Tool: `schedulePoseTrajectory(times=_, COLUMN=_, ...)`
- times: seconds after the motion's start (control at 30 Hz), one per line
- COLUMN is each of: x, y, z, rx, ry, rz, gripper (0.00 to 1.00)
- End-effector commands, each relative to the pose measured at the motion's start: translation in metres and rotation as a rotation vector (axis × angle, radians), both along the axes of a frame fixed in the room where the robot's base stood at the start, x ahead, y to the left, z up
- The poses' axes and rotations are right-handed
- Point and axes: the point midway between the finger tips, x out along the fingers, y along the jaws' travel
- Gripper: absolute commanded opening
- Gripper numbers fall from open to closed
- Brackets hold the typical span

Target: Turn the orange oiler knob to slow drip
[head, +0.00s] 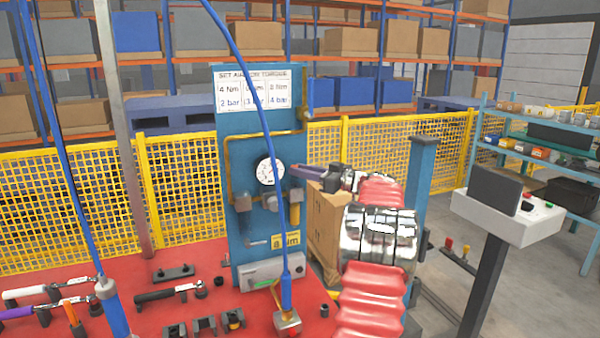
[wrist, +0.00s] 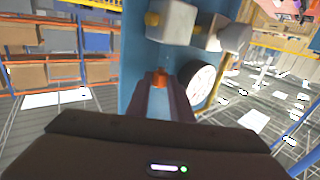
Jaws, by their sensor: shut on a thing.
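The orange oiler knob (wrist: 160,78) shows in the wrist view as a small orange piece between my fingertips. My gripper (wrist: 161,86) is shut on it, with one dark finger on each side. In the head view my gripper (head: 296,169) reaches in from the right to the blue panel (head: 232,150), just right of the gauge. The knob is hidden there behind the fingers. A unit with a yellow lower part (head: 294,214) hangs just below. I cannot read the knob's setting.
The round white gauge (head: 270,170) is close to my fingers; it also shows in the wrist view (wrist: 200,86). Brass pipes and grey fittings (head: 243,201) are near it. A blue hose (head: 262,100) hangs in front of the panel. Tools lie on the red bench (head: 190,318).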

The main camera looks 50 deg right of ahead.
Motion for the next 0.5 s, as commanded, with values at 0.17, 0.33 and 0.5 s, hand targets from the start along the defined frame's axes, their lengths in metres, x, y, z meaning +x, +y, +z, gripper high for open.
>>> schedulePoseTrajectory(times=0.17, x=0.0024, y=0.0016, z=0.0020, rx=-0.002, ry=-0.003, rz=0.004, gripper=0.00)
schedulePoseTrajectory(times=0.33, x=0.0023, y=0.0015, z=0.0022, rx=-0.002, ry=-0.003, rz=0.003, gripper=0.21)
schedulePoseTrajectory(times=0.5, x=0.0014, y=0.0007, z=0.0016, rx=-0.002, ry=-0.002, rz=0.001, gripper=0.28)
